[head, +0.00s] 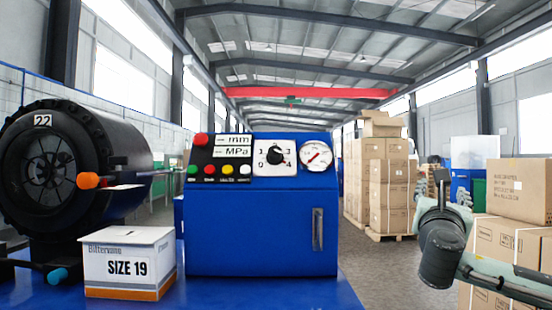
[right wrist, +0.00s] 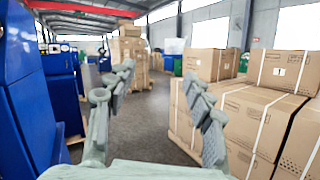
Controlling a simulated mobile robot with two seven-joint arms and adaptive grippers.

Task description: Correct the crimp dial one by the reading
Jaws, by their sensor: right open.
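The crimper's blue cabinet (head: 262,225) stands in the middle of the head view. Its panel carries a black dial knob (head: 275,156) on a white numbered plate; the exact setting is too small to read surely. A round gauge (head: 316,156) with a red needle sits right of the dial. Two readouts marked mm and MPa (head: 232,146) show only dashes. My right gripper (head: 450,190) is right of the cabinet, apart from it. In the right wrist view my right gripper (right wrist: 160,85) is open and empty, its fingers wide apart. My left gripper is not in view.
A black crimping head (head: 45,165) labelled 22 stands at the left, with an orange-tipped lever (head: 88,180). A box marked SIZE 19 (head: 130,264) sits on the blue bench before it. Cardboard boxes (head: 505,190) are stacked close by my right arm. Floor between is clear.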

